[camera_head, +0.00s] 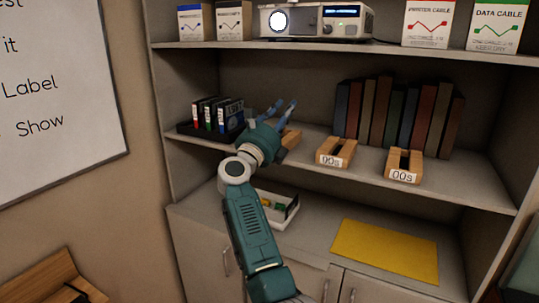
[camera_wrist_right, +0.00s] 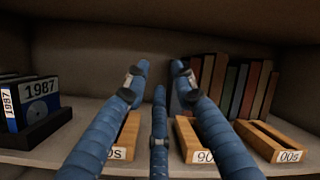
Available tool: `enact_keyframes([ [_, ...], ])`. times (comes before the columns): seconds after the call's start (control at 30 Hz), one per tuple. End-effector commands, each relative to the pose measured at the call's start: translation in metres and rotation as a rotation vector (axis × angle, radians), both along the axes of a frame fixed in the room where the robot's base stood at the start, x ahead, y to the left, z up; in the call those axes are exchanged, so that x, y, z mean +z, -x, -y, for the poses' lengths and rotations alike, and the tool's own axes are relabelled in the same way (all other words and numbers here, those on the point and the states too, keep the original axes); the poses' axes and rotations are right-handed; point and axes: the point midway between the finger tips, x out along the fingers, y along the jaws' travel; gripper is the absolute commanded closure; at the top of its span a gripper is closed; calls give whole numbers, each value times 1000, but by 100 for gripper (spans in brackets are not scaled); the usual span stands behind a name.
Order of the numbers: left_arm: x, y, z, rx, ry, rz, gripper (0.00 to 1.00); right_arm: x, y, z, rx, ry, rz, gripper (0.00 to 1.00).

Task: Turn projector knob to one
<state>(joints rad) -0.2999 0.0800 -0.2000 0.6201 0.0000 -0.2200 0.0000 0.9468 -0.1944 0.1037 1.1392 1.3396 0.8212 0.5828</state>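The projector (camera_head: 315,21) is a pale box on the top shelf, with a bright round lens at its left front and a dark panel at its right. Its knob is too small to make out for certain, and its setting cannot be read. My right gripper (camera_head: 282,108) is at the middle shelf, below and apart from the projector. In the right wrist view the gripper (camera_wrist_right: 158,80) has its fingers spread, with nothing between them. The projector is out of that view. My left gripper is not in view.
Wooden holders (camera_head: 335,151) and a row of books (camera_head: 395,112) stand right of my right gripper. A dark rack (camera_head: 215,130) of labelled disks stands left. Boxes (camera_head: 425,24) flank the projector. The upper shelf edge (camera_head: 360,46) lies between gripper and projector.

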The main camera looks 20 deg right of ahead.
Motion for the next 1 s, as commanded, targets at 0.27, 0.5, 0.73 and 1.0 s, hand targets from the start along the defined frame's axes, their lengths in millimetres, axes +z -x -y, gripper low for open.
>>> enact_keyframes([
  [0.27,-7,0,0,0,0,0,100,-56,-14,-16,14,157,-143,74],
  [0.5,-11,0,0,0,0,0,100,-98,-23,-29,32,277,-250,74],
  [0.73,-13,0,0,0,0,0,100,-127,-28,-38,47,352,-317,74],
  [1.0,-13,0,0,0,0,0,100,-135,-29,-42,52,377,-338,74],
])
